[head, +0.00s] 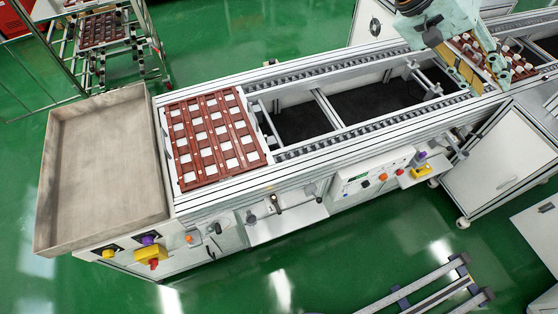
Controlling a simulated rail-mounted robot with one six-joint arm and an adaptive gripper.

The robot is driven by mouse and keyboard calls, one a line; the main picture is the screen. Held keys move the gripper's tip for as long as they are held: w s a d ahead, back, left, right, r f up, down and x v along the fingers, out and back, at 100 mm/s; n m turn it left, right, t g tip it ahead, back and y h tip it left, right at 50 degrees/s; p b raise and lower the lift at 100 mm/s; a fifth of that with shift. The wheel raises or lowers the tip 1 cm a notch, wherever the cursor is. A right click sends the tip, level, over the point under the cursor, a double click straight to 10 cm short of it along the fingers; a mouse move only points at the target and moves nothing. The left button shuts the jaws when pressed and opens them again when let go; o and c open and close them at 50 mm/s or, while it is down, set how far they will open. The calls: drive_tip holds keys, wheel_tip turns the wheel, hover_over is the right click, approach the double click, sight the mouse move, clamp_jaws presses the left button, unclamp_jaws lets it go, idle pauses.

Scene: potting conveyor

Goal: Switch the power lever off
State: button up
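I cannot tell for sure which control is the power lever. A small dark handle with a yellow tip (275,203) stands out from the front face of the conveyor, near its middle. A yellow box with a red knob (152,256) is on the front left end. Another yellow box with a red part (420,171) is on the front panel at the right. My gripper (462,68) appears at the top right, over the far end of the conveyor and well away from the front controls. Its fingers are too unclear to tell whether they are open or shut.
A red-brown tray with white pieces (213,138) lies on the conveyor's left part. A similar tray (478,58) lies below my gripper. An empty grey bin (104,165) adjoins the left end. A wheeled rack (100,45) stands behind. The green floor in front is partly clear, with metal rails (430,290) at the right.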

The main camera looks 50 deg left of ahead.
drive_tip(key=s+a+f+n+t+y+b, duration=0.2)
drive_tip(key=s+a+f+n+t+y, duration=0.35)
drive_tip(key=s+a+f+n, duration=0.95)
drive_tip(key=s+a+f+n+t+y+b, duration=0.3)
drive_tip(key=s+a+f+n+t+y, duration=0.45)
drive_tip(key=s+a+f, duration=0.85)
drive_tip(key=s+a+f+n+g+y+b, duration=0.1)
drive_tip(key=s+a+f+n+g+y, duration=0.4)
drive_tip(key=s, duration=0.6)
drive_tip(key=s+a+f+n+g+y+b, duration=0.1)
drive_tip(key=s+f+n, duration=0.3)
drive_tip(key=s+f, duration=0.5)
drive_tip(key=s+a+f+n+g+y+b, duration=0.25)
drive_tip(key=s+f+n, duration=0.2)
drive_tip(key=s, duration=0.75)
drive_tip(key=s+d+f+n+g+y+b, duration=0.1)
drive_tip(key=s+d+f+n+g, duration=0.2)
drive_tip(key=s+f, duration=0.8)
drive_tip(key=s+d+f+n+g+y+b, duration=0.1)
drive_tip(key=s+d+f+n+g, duration=0.2)
drive_tip(key=s+f, duration=0.7)
drive_tip(key=shift+s+d+f+g, duration=0.25)
drive_tip(key=shift+s+f+g, duration=0.15)
drive_tip(key=shift+s+g, duration=0.6)
drive_tip(key=shift+w+a, duration=0.2)
